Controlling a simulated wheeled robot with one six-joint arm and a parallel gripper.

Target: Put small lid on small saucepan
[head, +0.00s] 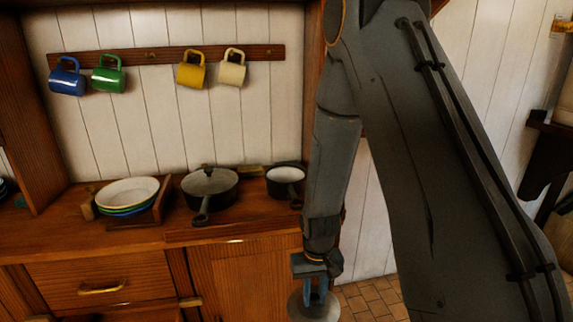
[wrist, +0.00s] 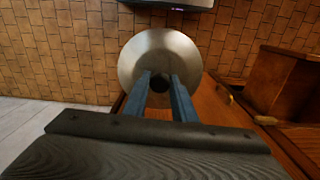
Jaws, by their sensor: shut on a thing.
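The small lid (head: 313,310) is a round grey metal disc at the bottom edge of the head view, partly cut off. My gripper (head: 315,290) points down and is shut on the lid's knob. In the wrist view the lid (wrist: 155,52) shows whole at the fingertips, with the blue fingers of my gripper (wrist: 160,80) meeting its middle; the knob is mostly hidden. The small saucepan (head: 286,175) stands open on the counter, dark outside and pale inside. It is up and left of the lid in the head view, and the lid is apart from it.
Stacked bowls (head: 127,193) sit in a wooden rack further left. Several mugs hang from a wall rail (head: 140,56). The wooden counter (head: 240,220) has a raised front edge. Tiled floor (wrist: 60,60) lies below the lid.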

